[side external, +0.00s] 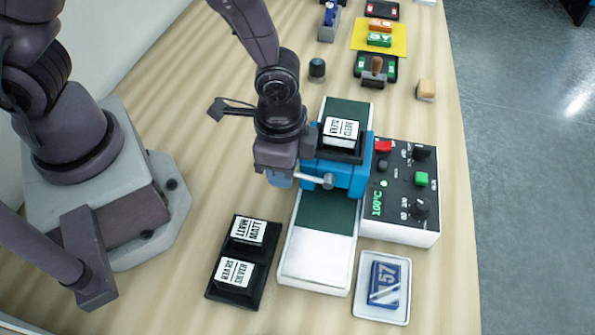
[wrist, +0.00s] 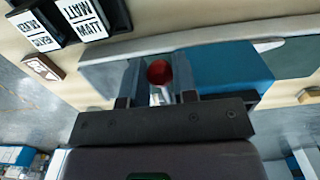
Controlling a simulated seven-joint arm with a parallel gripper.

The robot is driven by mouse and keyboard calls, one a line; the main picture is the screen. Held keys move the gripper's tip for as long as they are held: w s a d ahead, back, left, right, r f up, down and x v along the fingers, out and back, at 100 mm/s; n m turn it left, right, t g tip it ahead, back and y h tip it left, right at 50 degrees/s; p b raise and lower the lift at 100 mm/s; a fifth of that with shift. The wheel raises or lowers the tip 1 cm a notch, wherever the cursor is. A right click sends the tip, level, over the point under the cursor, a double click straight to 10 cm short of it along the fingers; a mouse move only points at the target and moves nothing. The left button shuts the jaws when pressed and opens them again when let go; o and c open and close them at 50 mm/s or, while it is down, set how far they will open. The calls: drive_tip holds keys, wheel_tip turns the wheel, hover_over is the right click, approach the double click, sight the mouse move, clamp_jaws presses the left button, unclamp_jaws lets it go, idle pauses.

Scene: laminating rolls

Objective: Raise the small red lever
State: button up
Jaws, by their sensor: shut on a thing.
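The small red lever shows its round red knob (wrist: 159,72) in the wrist view, held between the two fingers of my gripper (wrist: 158,85). A pale rod shows just below the knob. In the side view my gripper (side external: 280,179) is at the left side of the blue laminator (side external: 349,177), and its fingers hide the knob. A silver rod (side external: 311,178) runs from the fingers to a round grey pivot on the laminator's front. The blue body also shows right of the fingers in the wrist view (wrist: 225,70).
A control box (side external: 405,190) with a red switch (side external: 383,147) stands right of the laminator. A black holder (side external: 213,286) with labelled rolls lies at the front left, and a white tray (side external: 361,308) with a blue card at the front right. Several small items stand at the back.

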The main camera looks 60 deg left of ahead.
drive_tip(key=shift+a+r, duration=0.1)
drive_tip(key=shift+r, duration=1.25)
drive_tip(key=o, duration=0.6)
drive_tip(key=shift+c, duration=0.2)
drive_tip(key=shift+r, duration=0.1)
drive_tip(key=shift+r, duration=2.9)
drive_tip(key=shift+s, duration=0.2)
drive_tip(key=s+a+r+n+t, duration=0.2)
drive_tip(key=a+r+n, duration=0.2)
drive_tip(key=a+r, duration=0.3)
drive_tip(key=s+a+r+n+t, duration=0.3)
drive_tip(key=a+r+n, duration=0.2)
drive_tip(key=r, duration=0.5)
drive_tip(key=shift+s+a+t, duration=0.2)
drive_tip(key=shift+a+t, duration=0.1)
drive_tip(key=shift+a, duration=0.95)
